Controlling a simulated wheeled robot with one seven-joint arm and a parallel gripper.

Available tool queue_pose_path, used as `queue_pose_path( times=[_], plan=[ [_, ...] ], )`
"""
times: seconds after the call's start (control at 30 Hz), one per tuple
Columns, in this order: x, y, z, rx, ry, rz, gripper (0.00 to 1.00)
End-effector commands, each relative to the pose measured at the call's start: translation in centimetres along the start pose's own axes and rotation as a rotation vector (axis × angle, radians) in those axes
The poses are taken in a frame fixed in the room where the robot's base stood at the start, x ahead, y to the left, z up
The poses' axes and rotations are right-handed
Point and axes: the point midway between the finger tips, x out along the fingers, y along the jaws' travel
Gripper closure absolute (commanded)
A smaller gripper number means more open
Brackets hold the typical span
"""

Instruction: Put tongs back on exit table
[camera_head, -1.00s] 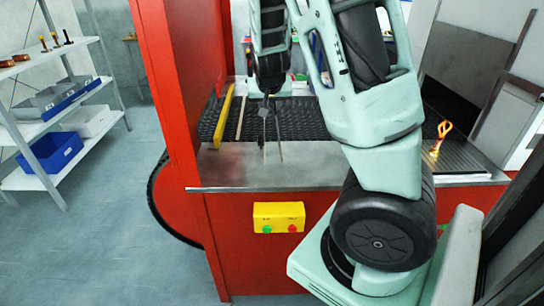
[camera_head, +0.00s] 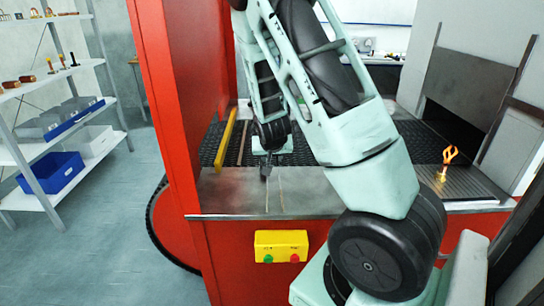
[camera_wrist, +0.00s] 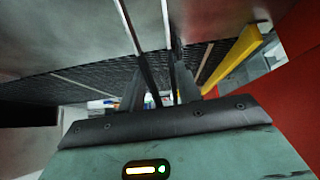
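The tongs (camera_head: 281,196) show as two thin, slightly spread arms over the grey metal exit table (camera_head: 320,197). Their tips come near the table's front edge in the head view. My gripper (camera_head: 266,172) is low over the back part of this table. In the wrist view, the dark parts of the tongs (camera_wrist: 147,70) run between the two fingers of my gripper (camera_wrist: 160,92), close to their inner faces, so it looks shut on them. The pale ends reach out over the metal. I cannot tell whether the tongs touch the table.
The black mesh belt (camera_head: 310,148) lies behind the table, with a yellow bar (camera_head: 226,138) at its left. An orange looped piece (camera_head: 447,160) stands on the right. A red housing (camera_head: 165,100) rises at left. A yellow button box (camera_head: 281,246) is on the front.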

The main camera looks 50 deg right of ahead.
Motion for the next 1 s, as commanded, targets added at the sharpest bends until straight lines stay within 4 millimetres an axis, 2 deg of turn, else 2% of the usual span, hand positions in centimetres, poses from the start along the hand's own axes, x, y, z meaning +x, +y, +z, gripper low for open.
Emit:
queue_pose_path(
  times=[0.7, 0.73, 0.8, 1.0],
  plan=[
    [0.9, -0.1, 0.7, 0.000, 0.001, 0.000, 0.68],
    [0.9, 0.0, 0.7, -0.001, 0.000, 0.000, 0.64],
    [0.9, -0.1, 0.7, -0.001, 0.000, 0.000, 0.44],
    [0.9, -0.1, 0.7, -0.001, 0.000, 0.000, 0.44]
  ],
)
